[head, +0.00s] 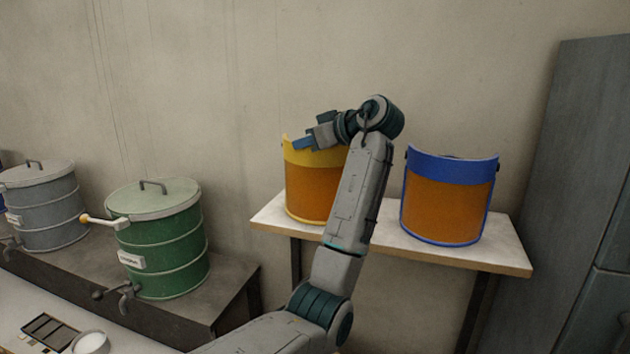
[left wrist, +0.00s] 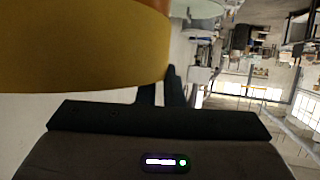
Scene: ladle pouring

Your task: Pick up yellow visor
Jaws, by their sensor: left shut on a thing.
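The yellow visor (head: 311,190) has a yellow top band and an orange shield. In the head view it stands upright on the shelf, partly hidden behind my left arm. My left gripper (head: 297,143) is at the visor's top edge, shut on the yellow band. In the left wrist view the yellow band (left wrist: 80,50) fills the upper left, close to the dark gripper body. The fingertips are partly hidden there by the band. My right gripper is in neither view.
A blue visor (head: 445,195) stands on the same shelf (head: 480,256), to the right of my arm. A green drum (head: 160,240) and a grey drum (head: 45,205) stand on a lower bench at left. A grey cabinet (head: 575,190) stands at far right.

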